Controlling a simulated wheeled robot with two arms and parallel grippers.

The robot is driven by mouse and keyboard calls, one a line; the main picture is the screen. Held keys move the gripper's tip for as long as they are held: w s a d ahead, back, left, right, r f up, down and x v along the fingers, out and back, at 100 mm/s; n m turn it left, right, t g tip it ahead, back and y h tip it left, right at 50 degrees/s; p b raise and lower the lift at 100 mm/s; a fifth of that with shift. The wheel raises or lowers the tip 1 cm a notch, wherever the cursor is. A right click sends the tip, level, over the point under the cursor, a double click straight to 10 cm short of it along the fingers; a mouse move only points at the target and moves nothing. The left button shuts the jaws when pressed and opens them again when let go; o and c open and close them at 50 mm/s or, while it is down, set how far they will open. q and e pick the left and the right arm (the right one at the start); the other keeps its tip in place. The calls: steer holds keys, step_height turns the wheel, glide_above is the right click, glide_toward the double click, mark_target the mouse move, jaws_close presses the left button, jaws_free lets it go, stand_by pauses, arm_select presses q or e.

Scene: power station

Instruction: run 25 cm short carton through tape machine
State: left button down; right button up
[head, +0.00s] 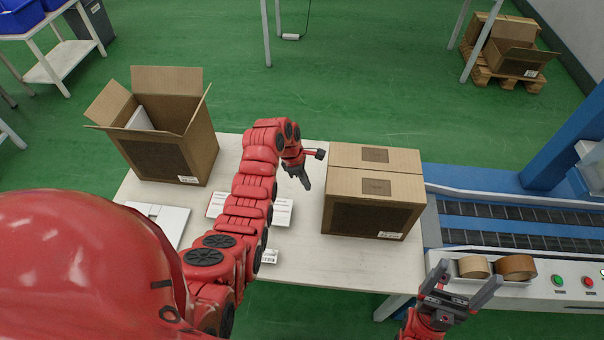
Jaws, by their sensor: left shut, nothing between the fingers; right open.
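A closed carton (374,206) stands on the right part of the white table (300,262), its top flaps folded down along a centre seam. The tape machine (520,232) adjoins the table on the right, with dark roller tracks and a blue frame. My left gripper (305,184) is shut and empty, above the table just left of the closed carton and apart from it. My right gripper (466,284) is open and empty, in front of the machine's near edge. An open carton (166,150) with raised flaps stands at the table's left end, a white item inside.
Tape rolls (515,267) and green and red buttons (572,281) sit on the machine's front panel. White sheets or flat items (165,222) lie on the table. A pallet with cartons (508,62) stands at the back right. The green floor behind the table is largely clear.

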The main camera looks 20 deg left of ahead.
arm_select(q)
steer(key=shift+w+d+f+p, duration=0.15)
steer(key=shift+w+d+p, duration=0.05)
steer(key=shift+d, duration=0.5)
steer(key=shift+w+d+f+p, duration=0.15)
steer(key=shift+w+d+f, duration=0.05)
steer(key=shift+d, duration=0.5)
steer(key=shift+w+d+f+p, duration=0.15)
steer(key=shift+w+d+p, duration=0.05)
steer(key=shift+d, duration=0.5)
steer(key=d, duration=0.2)
steer(key=w+d+p, duration=0.1)
steer(key=d, duration=0.2)
steer(key=shift+w+d+r, duration=0.1)
steer(key=shift+w+d, duration=0.1)
steer(key=shift+d, duration=0.15)
steer(key=w+d+b, duration=0.4)
steer(key=d+b, duration=0.4)
steer(key=d, duration=0.6)
steer(key=shift+w, duration=0.1)
